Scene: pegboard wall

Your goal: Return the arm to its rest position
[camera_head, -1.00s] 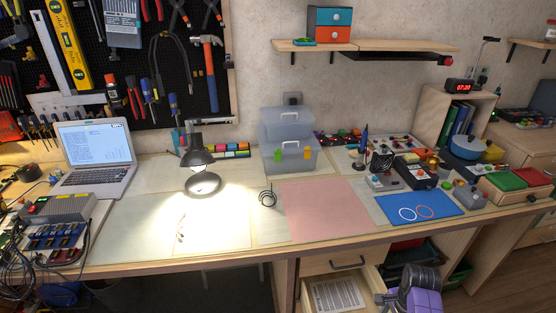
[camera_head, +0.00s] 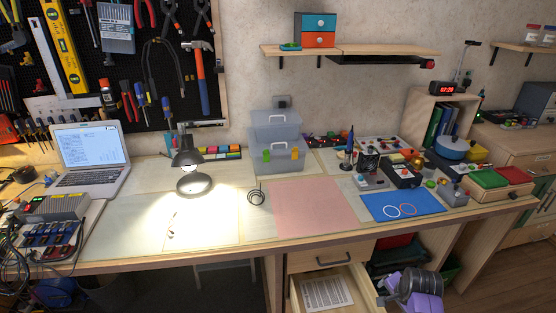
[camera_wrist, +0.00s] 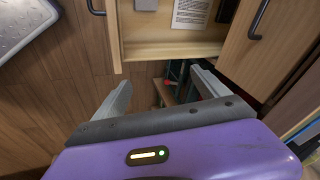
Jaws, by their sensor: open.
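My gripper (camera_wrist: 163,85) shows in the wrist view with its two grey fingers spread apart and nothing between them. Its purple housing fills the bottom of that view. My purple and grey arm (camera_head: 420,290) shows in the head view at the lower right, below the worktop edge and to the right of the open drawer. The fingertips cannot be made out in the head view. In the wrist view the fingers point toward the drawer front and the dark space under the bench.
An open drawer (camera_head: 352,298) with a printed sheet (camera_head: 327,292) juts out beside my arm; its wooden front also shows close in the wrist view (camera_wrist: 172,47). The workbench (camera_head: 240,247) lies above, with a pink mat (camera_head: 300,207) and a blue mat (camera_head: 403,206). Open floor (camera_head: 480,275) lies right.

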